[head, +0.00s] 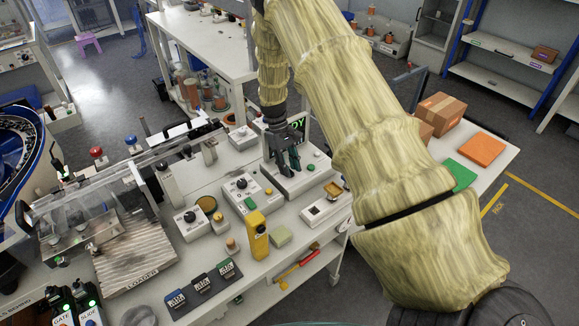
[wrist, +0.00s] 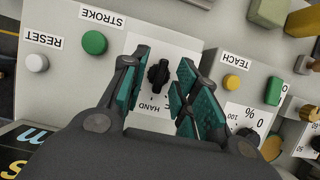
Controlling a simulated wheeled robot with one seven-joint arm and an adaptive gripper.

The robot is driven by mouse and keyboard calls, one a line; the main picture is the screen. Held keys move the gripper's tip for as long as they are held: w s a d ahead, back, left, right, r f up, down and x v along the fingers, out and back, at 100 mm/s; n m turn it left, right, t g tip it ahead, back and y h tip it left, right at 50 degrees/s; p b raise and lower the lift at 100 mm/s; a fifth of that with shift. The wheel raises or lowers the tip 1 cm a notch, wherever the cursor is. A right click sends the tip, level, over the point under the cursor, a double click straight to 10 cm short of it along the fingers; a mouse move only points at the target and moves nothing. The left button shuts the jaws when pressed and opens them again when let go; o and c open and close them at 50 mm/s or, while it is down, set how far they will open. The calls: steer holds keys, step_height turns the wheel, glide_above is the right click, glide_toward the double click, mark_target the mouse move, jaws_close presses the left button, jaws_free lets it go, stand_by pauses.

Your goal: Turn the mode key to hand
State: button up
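In the wrist view the mode key (wrist: 158,76) is a black knob on a white plate. The label HAND (wrist: 154,107) is printed below it, and another label beside that is mostly hidden by my finger. My gripper (wrist: 163,62) is open, with one teal-padded finger on each side of the key and visible gaps to it. Which mark the key points at I cannot tell for sure. In the head view my gripper (head: 289,168) points down over the control box (head: 305,182) at the back of the bench; the key is hidden there.
In the wrist view, a green STROKE button (wrist: 94,43), a white RESET button (wrist: 37,62) and a yellow TEACH button (wrist: 231,82) flank the key. In the head view, other knob boxes (head: 241,185) and a yellow device (head: 256,238) stand nearby.

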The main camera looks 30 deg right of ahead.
steer(key=v, duration=1.2)
steer(key=shift+s, duration=0.1)
